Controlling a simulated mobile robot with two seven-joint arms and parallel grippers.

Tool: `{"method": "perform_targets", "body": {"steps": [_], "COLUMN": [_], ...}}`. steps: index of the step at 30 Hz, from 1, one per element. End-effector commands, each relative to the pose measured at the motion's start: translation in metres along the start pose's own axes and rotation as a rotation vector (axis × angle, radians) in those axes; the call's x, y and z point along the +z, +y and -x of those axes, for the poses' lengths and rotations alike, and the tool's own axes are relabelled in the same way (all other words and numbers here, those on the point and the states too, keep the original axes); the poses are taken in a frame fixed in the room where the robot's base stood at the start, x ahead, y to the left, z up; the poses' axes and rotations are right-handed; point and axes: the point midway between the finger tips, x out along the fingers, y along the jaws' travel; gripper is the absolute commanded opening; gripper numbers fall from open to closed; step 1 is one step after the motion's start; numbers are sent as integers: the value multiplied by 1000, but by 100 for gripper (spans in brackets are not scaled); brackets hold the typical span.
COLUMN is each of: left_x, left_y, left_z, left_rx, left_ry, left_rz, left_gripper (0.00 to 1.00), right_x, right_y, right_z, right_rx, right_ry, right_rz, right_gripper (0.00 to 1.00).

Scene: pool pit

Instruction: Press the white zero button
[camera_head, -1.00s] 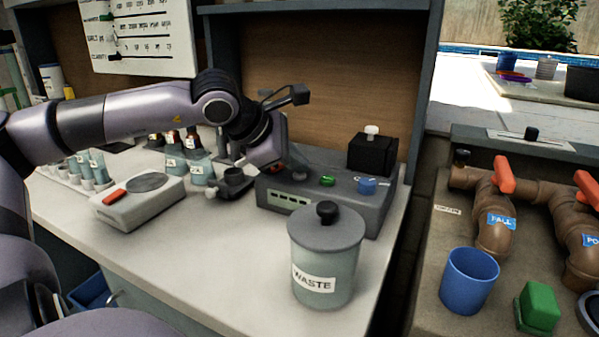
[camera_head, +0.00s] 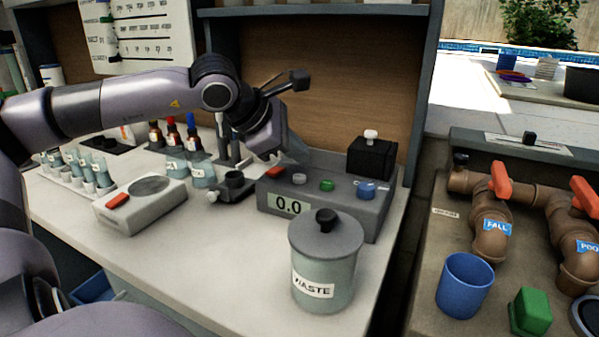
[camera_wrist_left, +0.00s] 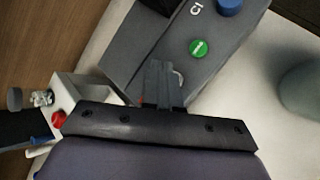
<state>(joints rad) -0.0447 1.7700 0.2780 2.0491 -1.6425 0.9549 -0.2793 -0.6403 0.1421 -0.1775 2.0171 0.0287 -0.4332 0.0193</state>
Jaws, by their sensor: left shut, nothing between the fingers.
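The grey meter box (camera_head: 330,211) stands on the bench with a display reading 0.0. On its top are a red button (camera_head: 275,172), the white button (camera_head: 299,179), a green button (camera_head: 327,185) and a blue knob (camera_head: 366,190). My left gripper (camera_head: 298,156) is shut and empty, just behind and above the white button. In the left wrist view, the shut fingers (camera_wrist_left: 161,84) hide most of the white button, whose pale edge (camera_wrist_left: 180,78) shows beside them. The green button (camera_wrist_left: 198,48) is clear of the fingers. Contact cannot be told. My right gripper is not in view.
A lidded waste jar (camera_head: 326,262) stands in front of the meter. A black box (camera_head: 371,157) sits at its back right. A small black stand (camera_head: 234,185) and dropper bottles (camera_head: 172,163) are to the left. A wooden back panel (camera_head: 320,80) rises behind.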

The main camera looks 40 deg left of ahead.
Motion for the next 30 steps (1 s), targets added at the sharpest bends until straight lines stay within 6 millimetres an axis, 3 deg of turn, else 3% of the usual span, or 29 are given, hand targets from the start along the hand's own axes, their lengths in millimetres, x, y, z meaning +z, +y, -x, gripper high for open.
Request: {"method": "perform_targets", "body": {"steps": [9,30], "left_x": [18,18], "left_y": [18,18], "left_z": [24,24], "left_rx": [2,1], "left_ry": [0,0], "left_rz": [-2,0], "left_gripper": [0,0], "right_x": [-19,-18], "right_y": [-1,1], "right_z": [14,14], "right_rx": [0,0], "right_ry": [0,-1], "right_rz": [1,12], "right_gripper": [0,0]}}
